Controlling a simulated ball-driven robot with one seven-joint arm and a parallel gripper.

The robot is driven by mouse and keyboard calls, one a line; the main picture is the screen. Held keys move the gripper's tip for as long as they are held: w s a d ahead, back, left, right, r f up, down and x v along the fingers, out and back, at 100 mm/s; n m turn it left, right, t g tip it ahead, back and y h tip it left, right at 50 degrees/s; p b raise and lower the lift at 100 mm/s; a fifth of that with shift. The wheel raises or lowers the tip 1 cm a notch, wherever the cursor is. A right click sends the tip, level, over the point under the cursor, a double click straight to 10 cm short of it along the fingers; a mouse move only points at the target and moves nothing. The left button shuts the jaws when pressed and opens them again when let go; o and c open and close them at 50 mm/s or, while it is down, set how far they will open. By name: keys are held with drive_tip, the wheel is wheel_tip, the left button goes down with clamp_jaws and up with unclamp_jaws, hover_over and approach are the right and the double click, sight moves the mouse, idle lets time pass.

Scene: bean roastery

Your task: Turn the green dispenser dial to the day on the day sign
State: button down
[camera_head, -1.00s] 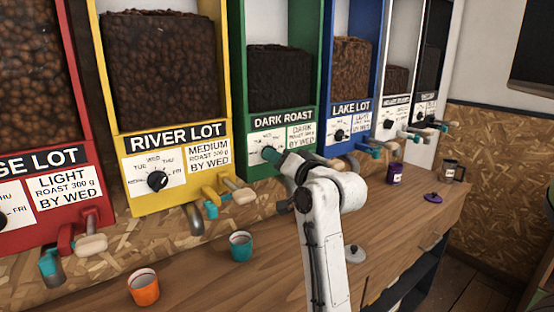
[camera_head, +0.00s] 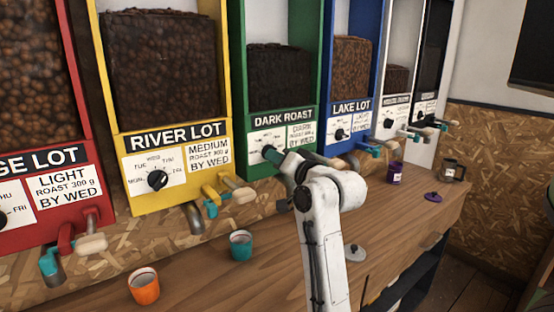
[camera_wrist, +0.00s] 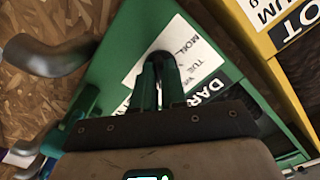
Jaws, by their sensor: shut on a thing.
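The green dispenser (camera_head: 283,118), labelled DARK ROAST, stands between the yellow and blue ones. My gripper (camera_head: 270,153) is at the white dial plate (camera_head: 257,138) on its front. In the wrist view the green fingers (camera_wrist: 158,80) are shut on the dial, which they mostly hide. The wrist view shows MON and TUE on the plate (camera_wrist: 190,48); the pointer's direction cannot be told. The card (camera_head: 300,135) beside the dial is blurred at its lower lines. No separate day sign can be made out.
A yellow dispenser (camera_head: 174,140) and a blue one (camera_head: 350,108) flank the green one, with spouts and handles sticking out. A teal cup (camera_head: 241,246) and an orange cup (camera_head: 144,287) stand on the wooden counter (camera_head: 195,275). A purple canister (camera_head: 395,173) is farther right.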

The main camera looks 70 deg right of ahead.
drive_tip(key=shift+s+d+n, duration=0.1)
drive_tip(key=shift+n, duration=3.7)
drive_tip(key=c, duration=1.2)
unclamp_jaws()
